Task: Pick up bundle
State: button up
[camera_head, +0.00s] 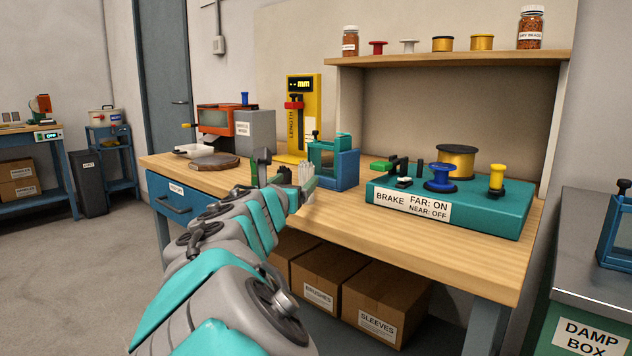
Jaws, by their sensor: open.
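A pale bundle (305,171) of upright bristle-like strands shows at the tip of my arm, over the workbench (440,240). My gripper (284,176) is open, with its dark fingers apart. The bundle appears right by the right-hand finger, and its lower part is hidden behind that finger. I cannot tell whether it is between the fingers or just behind them, or what it rests on. A blue and teal box with a clear window (338,165) stands just right of the bundle.
A yellow length gauge (298,117) stands behind the gripper. A teal brake unit (470,205) with spools fills the bench's right. Bench space in front is clear.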

aim_at(304, 176)
jog(key=x, duration=0.7)
jog(key=shift+w+d+f, duration=0.25)
grip_shut()
dwell(0.5)
